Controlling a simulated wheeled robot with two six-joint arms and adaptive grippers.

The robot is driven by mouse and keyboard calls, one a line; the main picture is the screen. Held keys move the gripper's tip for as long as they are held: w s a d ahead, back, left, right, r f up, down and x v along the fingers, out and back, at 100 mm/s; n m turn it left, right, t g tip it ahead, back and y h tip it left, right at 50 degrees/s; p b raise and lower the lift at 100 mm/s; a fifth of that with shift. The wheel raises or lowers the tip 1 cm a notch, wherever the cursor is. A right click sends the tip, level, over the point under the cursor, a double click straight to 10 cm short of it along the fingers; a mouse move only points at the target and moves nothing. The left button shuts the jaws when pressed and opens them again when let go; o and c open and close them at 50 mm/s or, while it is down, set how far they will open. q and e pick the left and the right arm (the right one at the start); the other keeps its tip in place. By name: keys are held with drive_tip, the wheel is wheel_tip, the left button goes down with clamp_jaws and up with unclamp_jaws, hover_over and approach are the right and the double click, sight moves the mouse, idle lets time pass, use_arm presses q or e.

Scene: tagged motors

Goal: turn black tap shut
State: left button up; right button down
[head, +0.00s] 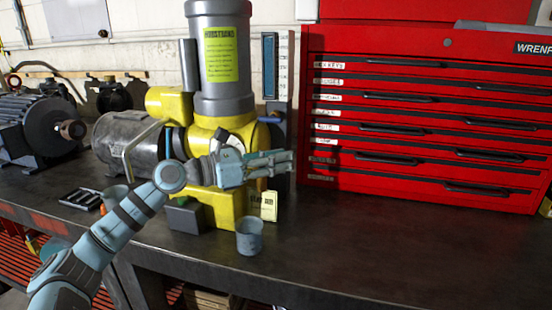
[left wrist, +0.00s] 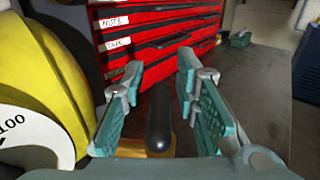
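A black tap handle (left wrist: 159,125) with a rounded end shows in the left wrist view, with a yellow part at its base. My left gripper (left wrist: 158,75) is open, with one finger on each side of the handle and gaps visible between them. In the head view my left gripper (head: 278,163) is in front of the yellow machine (head: 220,208), level with its middle, fingers pointing right. I cannot make out the tap handle there; the gripper seems to cover it. My right gripper is in neither view.
A small grey cup (head: 249,238) stands at the bench's front edge below my left gripper. A red tool chest (head: 420,75) stands on the right. Motors (head: 45,130) fill the bench's left side. The dark bench (head: 390,240) is clear at front right.

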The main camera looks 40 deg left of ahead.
use_arm(q)
drive_tip(key=shift+r, duration=0.15)
wheel_tip(320, 180, up, 10)
idle(0.3)
